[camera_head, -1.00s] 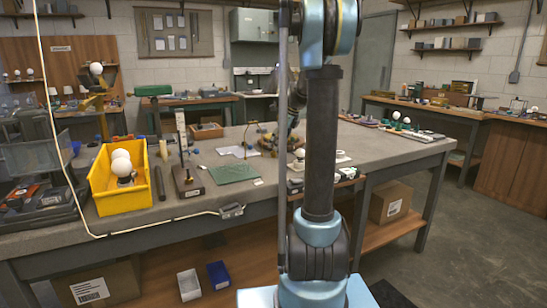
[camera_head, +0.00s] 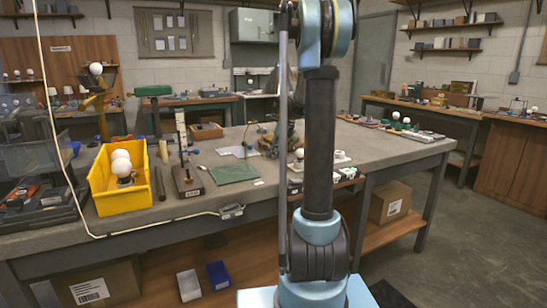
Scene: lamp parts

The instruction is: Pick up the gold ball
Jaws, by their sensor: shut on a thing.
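My gripper (camera_head: 280,140) is small and dark, partly hidden behind my own arm column. It is low over the middle of the grey workbench (camera_head: 222,205), at a cluster of small dark and brownish parts (camera_head: 265,146). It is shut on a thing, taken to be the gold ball. The ball itself cannot be made out, as the fingers, the clutter and my arm cover that spot.
Left on the bench stands a yellow bin (camera_head: 137,196) with white balls (camera_head: 121,160). A white ball (camera_head: 300,153) is beside my column.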

